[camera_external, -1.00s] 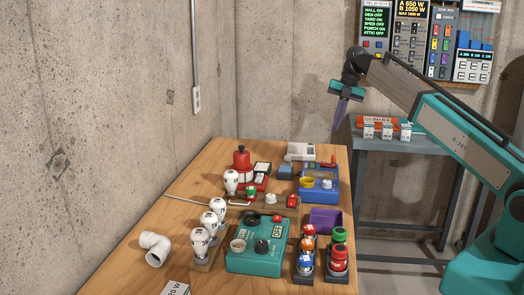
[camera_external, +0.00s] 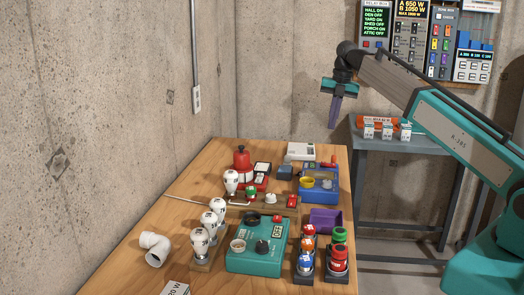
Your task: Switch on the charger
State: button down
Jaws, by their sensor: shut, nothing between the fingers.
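My gripper (camera_external: 334,122) points straight down in the air, shut and empty, above and apart from the far right end of the wooden table (camera_external: 150,215). A teal box (camera_external: 255,262) stands near the table's front. It has a dark knob, a round socket, a small red part and a label that reads OFF. A blue box (camera_external: 320,197) with a yellow cup-shaped socket and a white knob stands farther back, below my gripper. I cannot tell for sure which of these boxes is the charger.
White bulbs (camera_external: 209,222) stand left of the teal box. Red, green, orange and blue-topped cells (camera_external: 338,262) stand in dark holders to its right. A purple tray (camera_external: 326,220) lies behind them. A red bottle-shaped thing (camera_external: 242,160) stands at the back. A white pipe elbow (camera_external: 155,247) lies left.

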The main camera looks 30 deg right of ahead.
aim_at(323, 162)
jog(key=shift+w+a+f+p, duration=0.2)
jog(key=shift+f+p, duration=0.5)
jog(key=shift+f, duration=1.35)
jog(key=shift+w+a+f+p, duration=0.2)
jog(key=shift+f+p, duration=0.45)
jog(key=shift+f, duration=1.4)
jog(key=shift+w+a+f+p, duration=0.2)
jog(key=shift+f+p, duration=0.5)
jog(key=shift+f, duration=1.75)
jog(key=shift+w+a+f+b, duration=0.1)
jog(key=shift+a+f+b, duration=0.05)
jog(key=shift+f+b, duration=0.2)
jog(key=shift+r, duration=0.15)
jog(key=shift+s+d+r+p, duration=0.2)
jog(key=shift+s+d+p, duration=0.15)
jog(key=shift+s+d, duration=0.2)
